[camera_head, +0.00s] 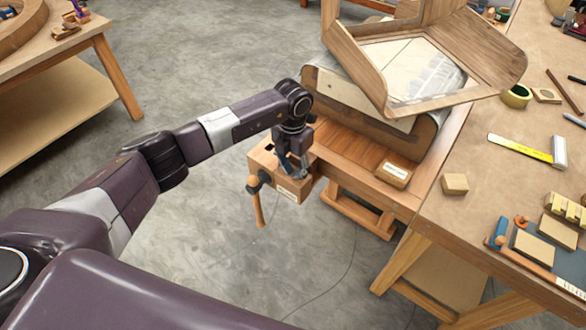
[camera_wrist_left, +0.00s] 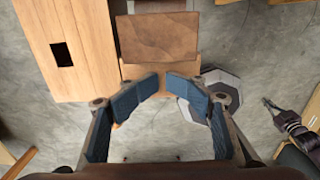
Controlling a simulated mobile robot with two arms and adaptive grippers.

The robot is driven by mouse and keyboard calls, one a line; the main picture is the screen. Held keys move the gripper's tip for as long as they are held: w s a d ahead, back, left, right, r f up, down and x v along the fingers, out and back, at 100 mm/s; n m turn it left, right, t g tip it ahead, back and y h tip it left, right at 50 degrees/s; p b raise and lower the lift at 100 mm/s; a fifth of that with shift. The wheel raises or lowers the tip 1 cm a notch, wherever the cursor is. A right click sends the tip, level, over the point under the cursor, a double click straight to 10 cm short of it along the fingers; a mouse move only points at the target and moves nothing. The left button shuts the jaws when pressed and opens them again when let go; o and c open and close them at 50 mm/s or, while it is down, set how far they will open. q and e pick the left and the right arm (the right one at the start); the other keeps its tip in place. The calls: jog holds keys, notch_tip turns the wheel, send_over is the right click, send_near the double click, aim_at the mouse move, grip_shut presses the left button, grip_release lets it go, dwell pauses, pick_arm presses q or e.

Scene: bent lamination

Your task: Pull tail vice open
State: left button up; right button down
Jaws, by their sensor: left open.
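The tail vice (camera_head: 293,186) is a wooden block at the near left end of the workbench, with a dark round hub (camera_head: 254,184) and a wooden handle (camera_head: 259,208) hanging down. My left gripper (camera_head: 293,170) points down at the vice. In the left wrist view its blue fingers (camera_wrist_left: 161,86) are open with nothing between them. A brown block face (camera_wrist_left: 157,38) lies just beyond the fingertips, and an octagonal grey part (camera_wrist_left: 215,88) is partly behind the right finger. I cannot tell whether the fingers touch the vice. A small dark gripper, apparently my right, shows at the right edge.
A curved wooden form (camera_head: 350,55) stands on the workbench. A small labelled block (camera_head: 394,173) lies beside it. At right is a table (camera_head: 450,215) with a wooden block (camera_head: 455,184) and a square (camera_head: 525,150).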

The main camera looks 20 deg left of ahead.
pick_arm(q)
jog(key=o, duration=0.5)
jog(key=shift+w+a+f, duration=0.1)
jog(key=shift+w+f, duration=0.05)
jog(key=shift+f, duration=0.05)
jog(key=o, duration=0.8)
jog(key=shift+r, duration=0.25)
jog(key=shift+d, duration=0.2)
notch_tip(320, 180, up, 12)
